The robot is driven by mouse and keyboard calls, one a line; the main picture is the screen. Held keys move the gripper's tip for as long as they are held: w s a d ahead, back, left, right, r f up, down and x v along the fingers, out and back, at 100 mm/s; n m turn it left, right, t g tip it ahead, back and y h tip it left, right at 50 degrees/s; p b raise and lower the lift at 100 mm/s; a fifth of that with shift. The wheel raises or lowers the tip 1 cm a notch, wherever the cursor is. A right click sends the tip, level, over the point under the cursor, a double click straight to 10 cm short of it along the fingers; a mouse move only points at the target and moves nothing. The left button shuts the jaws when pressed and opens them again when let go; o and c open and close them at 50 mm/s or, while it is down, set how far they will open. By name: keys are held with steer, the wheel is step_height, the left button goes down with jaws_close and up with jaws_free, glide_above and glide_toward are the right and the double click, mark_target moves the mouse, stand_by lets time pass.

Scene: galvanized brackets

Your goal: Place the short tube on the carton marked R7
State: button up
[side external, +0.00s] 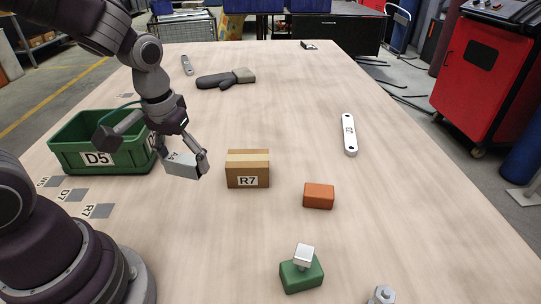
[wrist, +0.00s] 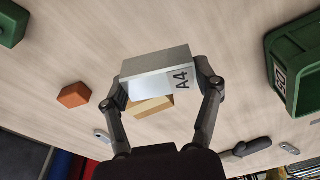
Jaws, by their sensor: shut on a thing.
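My gripper (side external: 186,158) is shut on the short tube (side external: 181,166), a grey metal boxy piece. In the wrist view the tube (wrist: 155,68) lies across between the two fingers and bears the mark A4. The carton marked R7 (side external: 247,172) is a small brown box with a lighter tape band, standing on the table. In the side view the tube is held just left of the carton, apart from it in the picture. In the wrist view the carton (wrist: 152,106) shows partly behind the tube, which hides much of it. The carton's visible top is bare.
A green bin marked D5 (side external: 97,158) stands left, close behind my gripper. An orange block (side external: 319,196), a green block (side external: 301,277) with a pale cube (side external: 304,253), and a white bar (side external: 349,135) lie to the right.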

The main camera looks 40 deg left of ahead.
steer(key=shift+s+d, duration=0.55)
steer(key=shift+s, duration=0.05)
steer(key=shift+w+d+f+m, duration=0.1)
steer(key=shift+w+m, duration=0.05)
steer(key=shift+m, duration=0.15)
glide_above(249, 157)
steer(key=shift+f, duration=0.8)
steer(key=shift+s+f, duration=0.2)
steer(key=shift+f, duration=1.5)
steer(key=o, duration=1.2)
steer(key=shift+f, duration=0.15)
steer(key=shift+c, duration=0.2)
